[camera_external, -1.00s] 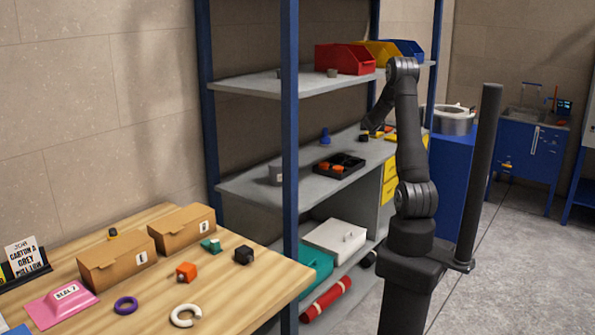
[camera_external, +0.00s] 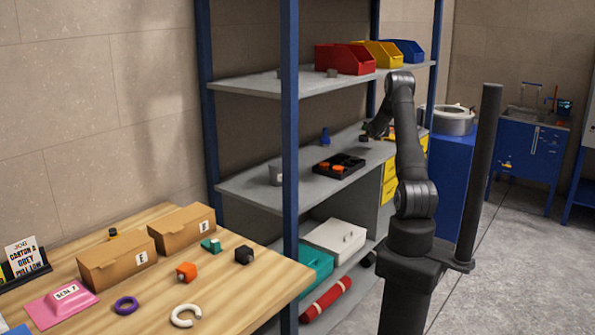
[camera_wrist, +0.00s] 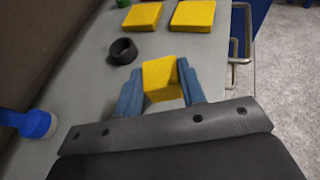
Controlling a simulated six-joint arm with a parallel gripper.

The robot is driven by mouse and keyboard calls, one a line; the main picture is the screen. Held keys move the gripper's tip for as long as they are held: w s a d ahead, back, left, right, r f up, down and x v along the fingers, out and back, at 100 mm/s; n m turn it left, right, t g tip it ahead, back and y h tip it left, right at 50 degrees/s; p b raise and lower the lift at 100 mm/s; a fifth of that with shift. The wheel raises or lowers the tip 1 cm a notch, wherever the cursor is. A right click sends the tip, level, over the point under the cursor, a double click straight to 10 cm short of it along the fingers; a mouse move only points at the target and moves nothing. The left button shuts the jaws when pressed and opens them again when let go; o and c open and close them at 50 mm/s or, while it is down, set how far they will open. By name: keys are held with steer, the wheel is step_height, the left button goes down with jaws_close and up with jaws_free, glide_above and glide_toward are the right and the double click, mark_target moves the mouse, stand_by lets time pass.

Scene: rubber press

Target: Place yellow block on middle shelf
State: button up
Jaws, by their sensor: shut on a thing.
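The yellow block (camera_wrist: 162,78) is held between the two blue fingers of my gripper (camera_wrist: 160,88) in the wrist view. The grey shelf surface lies below it; I cannot tell whether the block touches it. In the external view my gripper (camera_external: 373,131) is over the far right part of the middle shelf (camera_external: 248,186), and the block cannot be made out there. Two flat yellow pieces (camera_wrist: 142,16) (camera_wrist: 193,15) lie on the surface ahead of my gripper.
A black ring (camera_wrist: 123,50) stands just left of the held block. A blue object (camera_wrist: 37,124) is at the left. A black tray (camera_external: 350,159) with orange pieces and a grey cup (camera_external: 276,174) stand on the middle shelf. The upper shelf (camera_external: 262,83) holds several bins.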

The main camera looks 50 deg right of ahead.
steer(key=shift+w+a+f, duration=0.1)
steer(key=shift+w+f, duration=0.4)
steer(key=shift+w, duration=0.25)
steer(key=shift+f, duration=2)
steer(key=o, duration=1.1)
steer(key=shift+f, duration=0.15)
steer(key=shift+a+r, duration=0.2)
steer(key=shift+r, duration=0.1)
steer(key=v, duration=1.1)
steer(key=shift+s+a, duration=0.15)
steer(key=shift+a, duration=0.1)
